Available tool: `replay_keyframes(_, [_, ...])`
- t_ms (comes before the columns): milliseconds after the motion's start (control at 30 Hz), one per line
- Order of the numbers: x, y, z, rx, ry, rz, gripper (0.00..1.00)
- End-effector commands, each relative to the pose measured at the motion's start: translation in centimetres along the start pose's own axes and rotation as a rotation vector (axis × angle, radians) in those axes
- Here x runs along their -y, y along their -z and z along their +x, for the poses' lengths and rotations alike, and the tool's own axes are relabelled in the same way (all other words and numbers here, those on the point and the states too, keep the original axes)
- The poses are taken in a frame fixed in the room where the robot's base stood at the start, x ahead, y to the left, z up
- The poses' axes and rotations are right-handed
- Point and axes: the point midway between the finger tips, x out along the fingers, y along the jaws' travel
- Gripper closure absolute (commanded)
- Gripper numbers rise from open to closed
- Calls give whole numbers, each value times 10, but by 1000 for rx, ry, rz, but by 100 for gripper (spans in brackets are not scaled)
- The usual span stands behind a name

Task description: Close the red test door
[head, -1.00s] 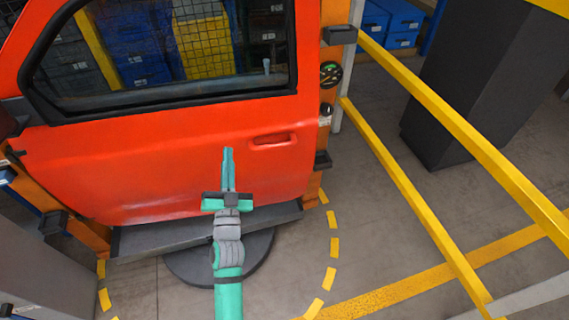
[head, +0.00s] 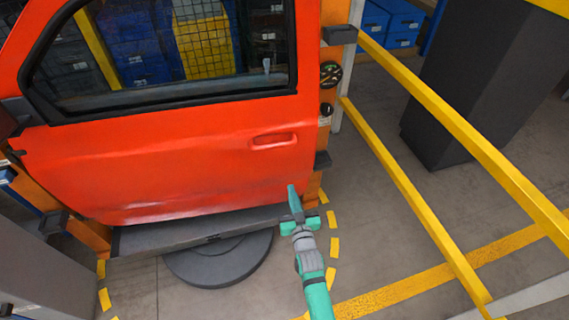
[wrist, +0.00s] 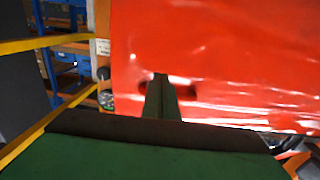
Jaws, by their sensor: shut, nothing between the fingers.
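The red test door (head: 190,160) hangs in an orange frame (head: 312,190), with its window at the top and its recessed handle (head: 272,140) near the right edge. The door's right edge lies along the frame post, with no clear gap; I cannot tell whether it is latched. My gripper (head: 292,188) is shut and empty, in front of the door's lower right corner, below the handle. In the wrist view the shut fingers (wrist: 160,80) point at the red panel (wrist: 230,60). I cannot tell whether they touch it.
A round dark dial with green marks (head: 330,74) sits on the post. Yellow rails (head: 400,190) and a dark pillar (head: 480,90) stand to the right. A grey sill (head: 200,230) and round base (head: 220,262) lie under the door.

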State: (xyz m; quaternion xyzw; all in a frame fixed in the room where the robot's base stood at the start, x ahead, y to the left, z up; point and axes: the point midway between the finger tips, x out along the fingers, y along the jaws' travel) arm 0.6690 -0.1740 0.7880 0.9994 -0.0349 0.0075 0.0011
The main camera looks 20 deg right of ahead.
Motion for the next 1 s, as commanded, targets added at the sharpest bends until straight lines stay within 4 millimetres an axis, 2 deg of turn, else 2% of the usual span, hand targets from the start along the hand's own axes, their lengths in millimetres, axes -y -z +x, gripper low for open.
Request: replay_keyframes(1000, [2,1,56,-2,2,0,100])
